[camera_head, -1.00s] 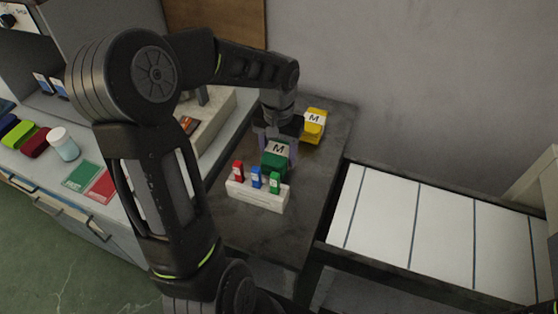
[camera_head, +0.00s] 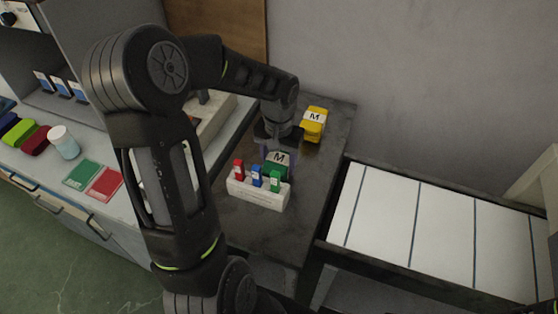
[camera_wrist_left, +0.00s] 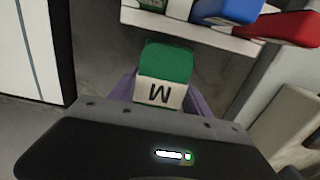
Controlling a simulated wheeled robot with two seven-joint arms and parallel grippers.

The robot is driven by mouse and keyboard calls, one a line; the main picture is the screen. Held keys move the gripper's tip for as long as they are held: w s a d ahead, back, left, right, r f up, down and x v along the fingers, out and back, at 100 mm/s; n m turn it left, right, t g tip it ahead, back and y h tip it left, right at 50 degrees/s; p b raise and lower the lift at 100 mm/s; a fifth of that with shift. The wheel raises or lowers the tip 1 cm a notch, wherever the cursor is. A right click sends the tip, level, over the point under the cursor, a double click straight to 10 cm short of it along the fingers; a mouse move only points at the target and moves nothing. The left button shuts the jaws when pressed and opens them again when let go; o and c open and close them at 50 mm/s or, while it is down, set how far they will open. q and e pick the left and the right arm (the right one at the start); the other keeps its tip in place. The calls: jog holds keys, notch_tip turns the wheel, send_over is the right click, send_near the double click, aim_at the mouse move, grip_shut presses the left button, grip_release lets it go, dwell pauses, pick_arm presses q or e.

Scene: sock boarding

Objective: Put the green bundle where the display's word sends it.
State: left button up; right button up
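The green bundle (camera_head: 277,170), with a white band marked M, is on or just above the dark table (camera_head: 240,227), behind the small white rack (camera_head: 258,195). My left gripper (camera_head: 279,158) points down over it, shut on it, with a finger at each side. In the left wrist view the bundle (camera_wrist_left: 165,70) sits between the purple fingers (camera_wrist_left: 160,98). Whether its underside touches the table I cannot tell. The display's word is not readable. My right gripper is not in view.
The white rack holds red, blue and green tags. A yellow bundle (camera_head: 313,123) marked M lies behind. A tray with white lanes (camera_head: 440,232) stands at right. A white jar (camera_head: 63,142), green card (camera_head: 83,173) and red card (camera_head: 104,184) lie on the left counter.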

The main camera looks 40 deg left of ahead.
aim_at(279, 158)
pick_arm(q)
jog(key=o, duration=0.4)
jog(key=shift+o, duration=0.2)
notch_tip(279, 158, up, 12)
jog(key=shift+r, duration=0.15)
dwell(0.3)
dwell(0.8)
